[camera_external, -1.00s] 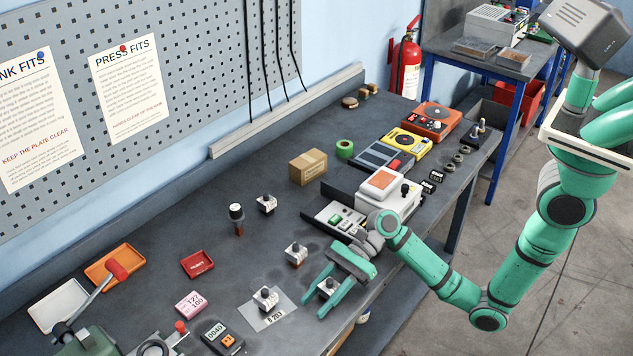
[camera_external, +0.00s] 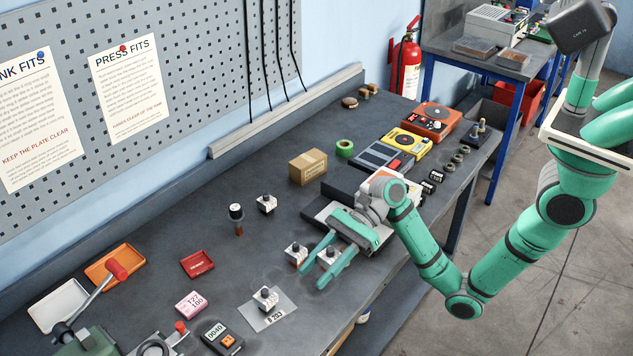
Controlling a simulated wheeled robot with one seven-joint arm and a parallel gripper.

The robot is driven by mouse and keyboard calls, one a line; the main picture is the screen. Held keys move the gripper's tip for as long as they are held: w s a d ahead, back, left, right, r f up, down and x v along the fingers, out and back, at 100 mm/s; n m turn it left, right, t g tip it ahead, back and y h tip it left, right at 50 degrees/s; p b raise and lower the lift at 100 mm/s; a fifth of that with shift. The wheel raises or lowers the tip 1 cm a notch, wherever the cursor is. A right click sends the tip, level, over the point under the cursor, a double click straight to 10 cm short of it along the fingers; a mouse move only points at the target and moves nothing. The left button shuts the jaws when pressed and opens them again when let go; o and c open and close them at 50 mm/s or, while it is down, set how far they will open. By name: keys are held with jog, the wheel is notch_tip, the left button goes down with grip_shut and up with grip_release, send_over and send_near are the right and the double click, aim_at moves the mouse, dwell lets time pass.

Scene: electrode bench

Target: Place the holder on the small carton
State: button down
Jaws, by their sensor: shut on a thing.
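The small carton (camera_external: 308,167), a brown cardboard box, stands on the bench towards the wall, left of the instruments. My gripper (camera_external: 312,277) is shut on a holder (camera_external: 329,254), a white block with a dark knob on top. The holder sits upright between the two green fingers and appears raised above the bench. The fingers partly hide it. My gripper is nearer the bench's front edge than the carton and apart from it. Similar holders stand close left of the fingers (camera_external: 296,252), on a clear labelled sheet (camera_external: 265,298), and farther back (camera_external: 266,204).
A green tape roll (camera_external: 344,148) is right of the carton. A white instrument (camera_external: 384,187) stands behind my gripper. Bench between the back holder and the carton is clear.

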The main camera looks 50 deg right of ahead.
jog(key=w+d+r+m+t+h, duration=0.1)
jog(key=w+d+r+m+t, duration=0.15)
jog(key=w+d, duration=0.8)
jog(key=w+d+r+m+t+h, duration=0.25)
jog(key=w+d+r, duration=0.2)
jog(key=d, duration=1.05)
jog(key=w+d+r+m+t, duration=0.25)
jog(key=w+d, duration=0.55)
jog(key=d, duration=0.4)
send_over(303, 155)
jog(key=shift+t, duration=0.25)
jog(key=f, duration=0.8)
jog(key=shift+s+f, duration=0.15)
jog(key=shift+s, duration=0.25)
jog(key=shift+w+f, duration=0.45)
jog(key=shift+f, duration=0.1)
notch_tip(303, 155, down, 3)
jog(key=shift+f, duration=0.25)
